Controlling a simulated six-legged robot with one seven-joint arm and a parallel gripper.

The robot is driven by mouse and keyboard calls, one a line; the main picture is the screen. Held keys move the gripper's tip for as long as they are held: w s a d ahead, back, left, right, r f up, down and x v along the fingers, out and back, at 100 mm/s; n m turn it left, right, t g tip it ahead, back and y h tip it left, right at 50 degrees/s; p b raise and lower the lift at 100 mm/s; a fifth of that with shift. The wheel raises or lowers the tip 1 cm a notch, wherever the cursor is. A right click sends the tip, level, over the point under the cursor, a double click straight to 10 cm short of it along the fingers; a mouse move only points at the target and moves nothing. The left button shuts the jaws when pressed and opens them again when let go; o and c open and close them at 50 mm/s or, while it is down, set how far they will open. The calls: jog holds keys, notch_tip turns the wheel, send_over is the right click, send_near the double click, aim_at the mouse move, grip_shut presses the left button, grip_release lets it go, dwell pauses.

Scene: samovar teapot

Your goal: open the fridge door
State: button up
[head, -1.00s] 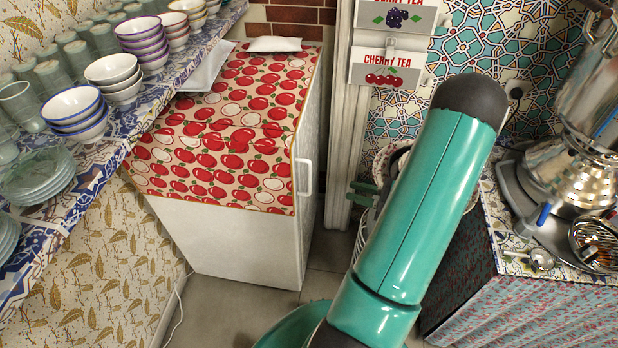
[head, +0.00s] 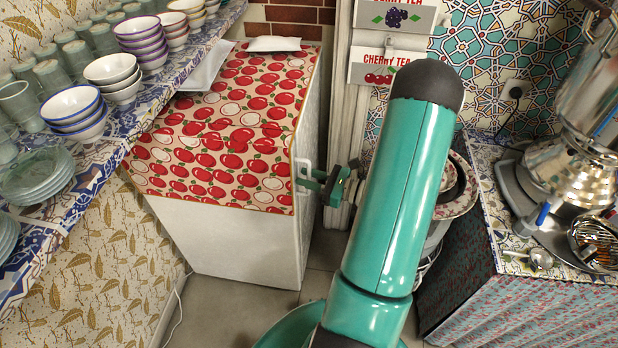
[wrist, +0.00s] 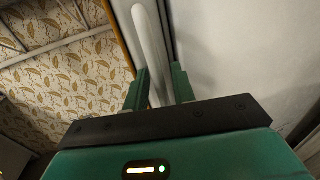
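The fridge (head: 235,245) is a white box with a red fruit-patterned cloth over its top. Its door, on the right side, looks closed. A white bar handle (head: 299,164) stands upright on that side, near the cloth's front corner. My gripper (head: 306,178) is at the handle, coming from the right. In the wrist view, the handle (wrist: 150,35) runs down between the two green fingers of my gripper (wrist: 160,72). The fingers are apart, one on each side of the bar, with a visible gap by the right finger. The handle's lower end is hidden behind the gripper.
A patterned shelf (head: 130,140) with bowls (head: 75,108), glasses and plates runs along the left. A counter (head: 485,180) with a metal samovar (head: 570,150) stands at right. Bare floor (head: 220,310) lies in front of the fridge. Tea boxes (head: 385,60) hang behind my arm.

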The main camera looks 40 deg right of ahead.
grip_shut()
jog(key=shift+s+a, duration=0.1)
jog(key=shift+a, duration=0.1)
dwell(0.3)
